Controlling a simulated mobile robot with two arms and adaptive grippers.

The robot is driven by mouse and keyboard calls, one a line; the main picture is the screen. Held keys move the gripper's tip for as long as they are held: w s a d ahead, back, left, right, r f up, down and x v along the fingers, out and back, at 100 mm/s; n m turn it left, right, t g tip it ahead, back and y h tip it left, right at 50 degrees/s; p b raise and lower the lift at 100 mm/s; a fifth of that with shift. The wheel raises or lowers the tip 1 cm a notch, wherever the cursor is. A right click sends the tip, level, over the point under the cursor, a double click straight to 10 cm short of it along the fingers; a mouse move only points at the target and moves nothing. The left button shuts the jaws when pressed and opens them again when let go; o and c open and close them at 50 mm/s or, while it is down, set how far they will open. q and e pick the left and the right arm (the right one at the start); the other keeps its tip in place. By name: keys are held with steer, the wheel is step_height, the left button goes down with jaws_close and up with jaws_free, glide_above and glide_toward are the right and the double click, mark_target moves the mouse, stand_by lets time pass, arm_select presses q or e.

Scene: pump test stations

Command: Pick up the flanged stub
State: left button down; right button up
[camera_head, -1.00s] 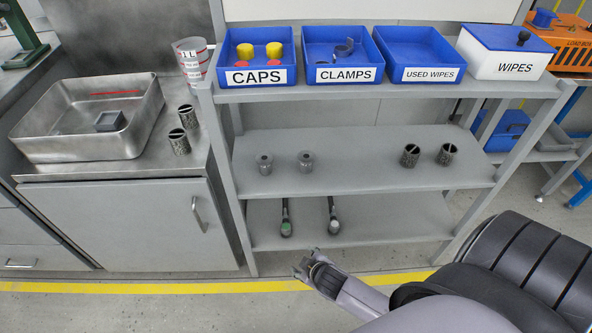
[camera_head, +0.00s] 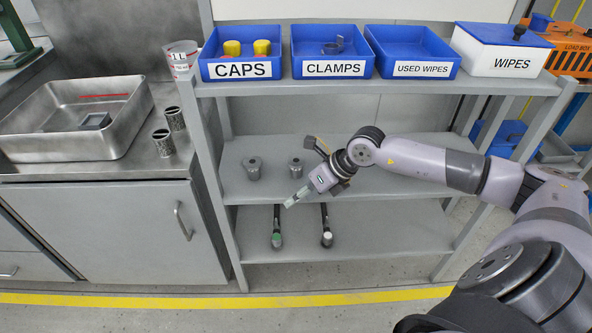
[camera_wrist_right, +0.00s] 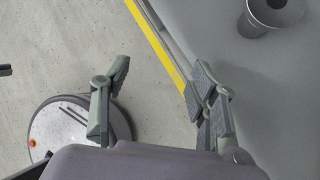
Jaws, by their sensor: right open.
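Two short grey metal flanged stubs stand upright on the middle shelf in the head view, a left one (camera_head: 252,168) and a right one (camera_head: 296,167). My right gripper (camera_head: 305,171) is open and empty, over the front of that shelf, just right of and in front of the right stub. In the right wrist view its spread fingers (camera_wrist_right: 160,78) have nothing between them. One stub (camera_wrist_right: 275,14) shows at that view's upper right, round with a dark bore, cut by the top edge and apart from the fingers.
The shelf unit (camera_head: 340,250) holds two dark-handled tools (camera_head: 277,238) on its lower shelf. Above are blue bins for caps (camera_head: 241,70), clamps (camera_head: 333,68) and used wipes (camera_head: 411,69). Left are a steel tray (camera_head: 60,150) and mesh cylinders (camera_head: 163,142).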

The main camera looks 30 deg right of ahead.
mark_target(296, 161)
steer(key=d+h, duration=0.1)
steer(key=d, duration=0.2)
steer(key=d+h, duration=0.1)
steer(key=d, duration=0.1)
steer(key=d+h, duration=0.1)
steer(key=d, duration=0.2)
steer(key=shift+s+d+r+g+h, duration=0.3)
steer(key=shift+d+r+g, duration=0.05)
steer(key=shift+g, duration=0.05)
steer(key=w, duration=0.2)
steer(key=w+a, duration=0.1)
steer(key=w, duration=0.3)
steer(key=shift+w+a, duration=0.25)
steer(key=w, duration=0.2)
steer(key=w+a, duration=0.1)
steer(key=w, duration=0.1)
steer(key=shift+w+a, duration=0.2)
steer(key=shift+w, duration=0.2)
steer(key=b+x, duration=0.1)
steer(key=x, duration=0.1)
steer(key=shift+d+f, duration=0.1)
steer(key=shift+f, duration=0.45)
arm_select(q)
steer(key=v, duration=0.3)
steer(key=shift+w+r, duration=0.1)
steer(key=shift+r, duration=0.25)
arm_select(e)
steer(key=shift+w+n, duration=0.1)
steer(key=shift+n, duration=0.2)
steer(key=c, duration=1.3)
